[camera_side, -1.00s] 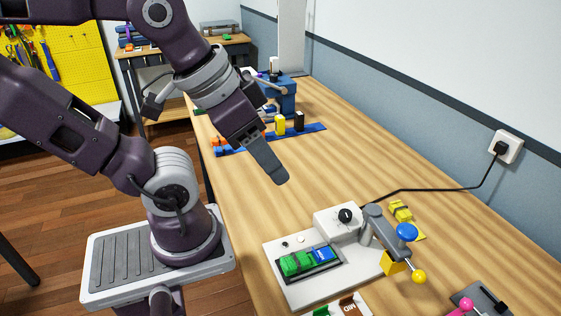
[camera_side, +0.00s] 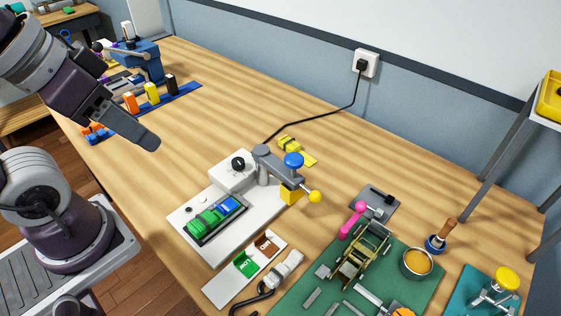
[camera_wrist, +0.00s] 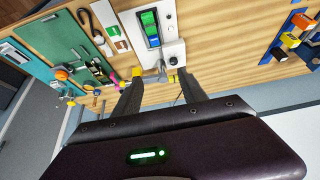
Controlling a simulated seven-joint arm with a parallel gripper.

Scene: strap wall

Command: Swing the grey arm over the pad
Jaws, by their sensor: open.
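The grey arm (camera_side: 278,168) sits on a grey post at the right end of a white base plate (camera_side: 237,240). It carries a blue knob (camera_side: 293,159), a yellow block under it and a yellow ball (camera_side: 314,196) at its tip. It points right, away from the dark-framed pad (camera_side: 238,212) with green and blue blocks on the base plate. My gripper (camera_side: 150,142) is above the table, left of the base plate, touching nothing. In the wrist view my gripper (camera_wrist: 160,86) has its fingers apart and empty, with the grey post (camera_wrist: 160,69) seen beyond between them.
A white box with a black dial (camera_side: 238,164) stands behind the pad, its cable running to a wall socket (camera_side: 365,64). A yellow clamp-like piece (camera_side: 292,146) lies behind the grey arm. A green mat (camera_side: 330,300) with several tools is at front right. The far table middle is clear.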

